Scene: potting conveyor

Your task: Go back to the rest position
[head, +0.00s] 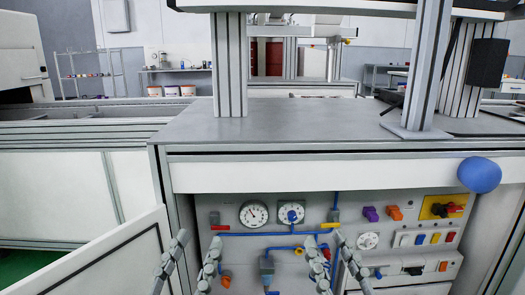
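My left gripper (198,241) is at the bottom of the head view, left of centre. Its two grey fingers point up and stand apart, with nothing visible between them. My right gripper (323,239) is at the bottom, right of centre. Its two fingers are also spread, and I see no object held in them. Both grippers show in front of the control panel (375,215) below the worktop. The wrists and most of both arms are out of the picture.
The grey worktop (300,118) spans the middle, with metal posts on it. A blue ball (479,175) shows at its right front edge. A white open door or panel (100,262) stands at lower left. Gauges (254,214) and valves are on the panel. White buckets (171,91) stand behind.

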